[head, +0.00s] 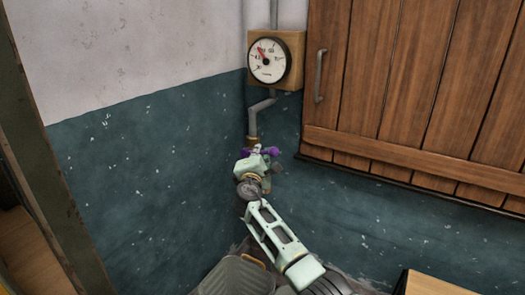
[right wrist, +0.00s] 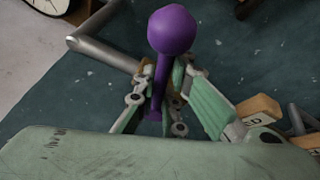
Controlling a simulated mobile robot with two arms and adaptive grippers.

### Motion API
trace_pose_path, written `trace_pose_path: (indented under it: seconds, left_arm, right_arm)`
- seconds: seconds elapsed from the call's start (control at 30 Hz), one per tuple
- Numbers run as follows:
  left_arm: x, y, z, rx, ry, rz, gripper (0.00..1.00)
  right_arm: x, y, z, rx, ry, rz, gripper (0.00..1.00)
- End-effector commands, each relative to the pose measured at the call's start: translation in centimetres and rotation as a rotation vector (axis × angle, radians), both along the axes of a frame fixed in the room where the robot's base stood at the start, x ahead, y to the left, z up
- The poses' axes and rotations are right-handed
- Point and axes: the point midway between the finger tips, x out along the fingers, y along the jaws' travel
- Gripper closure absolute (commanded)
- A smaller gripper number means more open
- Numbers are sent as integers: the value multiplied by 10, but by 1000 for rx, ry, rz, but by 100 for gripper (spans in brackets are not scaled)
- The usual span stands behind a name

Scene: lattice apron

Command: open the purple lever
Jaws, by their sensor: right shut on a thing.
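The purple lever (head: 271,151) sits at the lower end of a grey pipe, near the corner of the wall. My right gripper (head: 261,155) is at the lever and partly covers it. In the right wrist view the lever (right wrist: 172,32) shows a round purple knob on a tapering stem. The fingers of my right gripper (right wrist: 167,85) are shut on the stem, one on each side, below the knob. The valve body behind the lever is mostly hidden. My left gripper is in neither view.
A round pressure gauge (head: 268,60) on a wooden block hangs above the grey pipe (head: 262,104). A plank door (head: 400,80) with a metal handle (head: 320,76) stands to the right. A ribbed grey container (head: 237,277) and a pale box (head: 435,284) are at the bottom.

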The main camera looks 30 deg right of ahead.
Motion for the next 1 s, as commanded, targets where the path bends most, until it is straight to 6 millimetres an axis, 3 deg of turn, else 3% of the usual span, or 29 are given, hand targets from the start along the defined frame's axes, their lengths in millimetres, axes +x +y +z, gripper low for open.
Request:
trace_pose_path:
  seconds: [0.03, 0.1, 0.5, 0.7, 1.0]
  left_arm:
    - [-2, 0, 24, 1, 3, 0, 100]
    - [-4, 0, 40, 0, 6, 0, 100]
    - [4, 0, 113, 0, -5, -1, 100]
    - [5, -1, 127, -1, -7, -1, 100]
    - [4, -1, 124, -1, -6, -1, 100]
  right_arm:
    - [4, 1, 16, -26, 40, 1, 100]
    - [6, 2, 20, -59, 98, 1, 100]
    - [18, 9, 35, -252, 424, 1, 100]
    - [26, 13, 38, -348, 585, 2, 100]
    - [34, 17, 39, -469, 790, 1, 100]
